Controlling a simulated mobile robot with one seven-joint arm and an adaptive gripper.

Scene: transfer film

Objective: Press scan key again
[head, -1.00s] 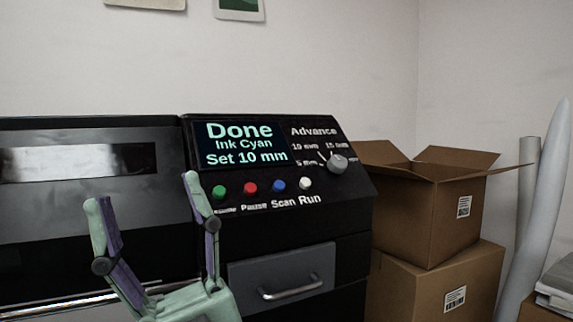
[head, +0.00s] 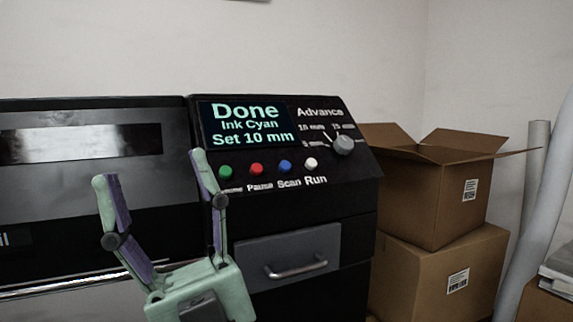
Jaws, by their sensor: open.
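The blue scan key (head: 285,167), labelled Scan, sits on the black control panel (head: 350,180) in the head view. A red Pause key (head: 256,169) and a green key (head: 225,172) are to its left, and a white Run key (head: 311,163) is to its right. The display (head: 245,124) reads Done, Ink Cyan, Set 10 mm. My gripper (head: 150,168) is open and empty, with its fingers pointing up in front of the machine. It is left of and apart from the scan key in the picture. Its right finger partly covers the panel beside the green key.
An Advance knob (head: 343,145) is at the panel's upper right. A grey drawer (head: 290,258) with a handle (head: 296,268) is below. An open cardboard box (head: 435,200) stands on another box (head: 430,280) at right, beside pale rolls (head: 545,200).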

